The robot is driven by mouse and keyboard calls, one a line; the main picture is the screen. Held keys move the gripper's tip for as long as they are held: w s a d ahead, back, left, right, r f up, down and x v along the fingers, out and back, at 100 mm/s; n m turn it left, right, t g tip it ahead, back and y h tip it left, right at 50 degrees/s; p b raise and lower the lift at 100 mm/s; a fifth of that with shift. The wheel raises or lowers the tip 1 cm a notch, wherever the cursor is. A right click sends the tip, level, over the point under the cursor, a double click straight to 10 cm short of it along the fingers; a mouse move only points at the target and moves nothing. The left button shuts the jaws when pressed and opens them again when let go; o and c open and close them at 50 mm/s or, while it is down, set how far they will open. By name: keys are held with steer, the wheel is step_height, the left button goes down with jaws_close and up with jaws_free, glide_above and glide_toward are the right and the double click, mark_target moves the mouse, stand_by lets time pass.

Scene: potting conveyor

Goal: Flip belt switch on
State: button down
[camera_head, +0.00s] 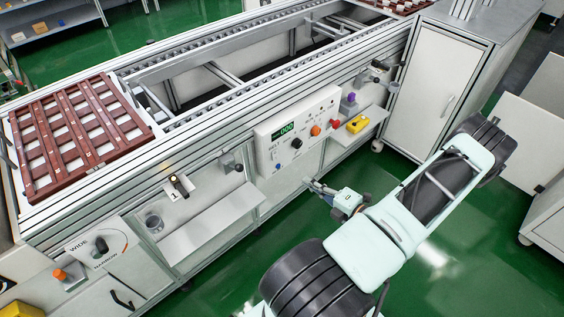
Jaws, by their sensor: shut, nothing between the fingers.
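The white control panel (265,138) is mounted on the front of the conveyor frame, with a lit green display (287,129) that reads 000. Lettering that looks like BELT is at its left end, and a small switch with a bluish tip (278,166) sits below it. I cannot tell which way the switch is set. My gripper (309,183) is shut and empty, below and to the right of the switch, apart from the panel. Its fingers point left towards the conveyor front.
A black knob (296,143), an orange knob (315,130) and a red knob (334,124) share the panel. A shelf at right holds a yellow object (357,125). A metal shelf (212,222) juts out at left. A brown slatted tray (68,137) lies on the conveyor.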

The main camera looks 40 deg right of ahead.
mark_target(276, 159)
steer(key=shift+s+m, duration=0.15)
steer(key=shift+m, duration=0.35)
steer(key=shift+f, duration=0.1)
steer(key=w, duration=0.4)
steer(key=w+f+b, duration=0.1)
steer(key=w, duration=0.4)
steer(key=w+a+b, duration=0.1)
steer(key=w, duration=0.4)
steer(key=shift+f, duration=0.35)
steer(key=shift+w+f+t+b, duration=0.2)
steer(key=shift+w+t+b, duration=0.1)
steer(key=shift+t+b, duration=0.4)
steer(key=shift+a+r, duration=0.1)
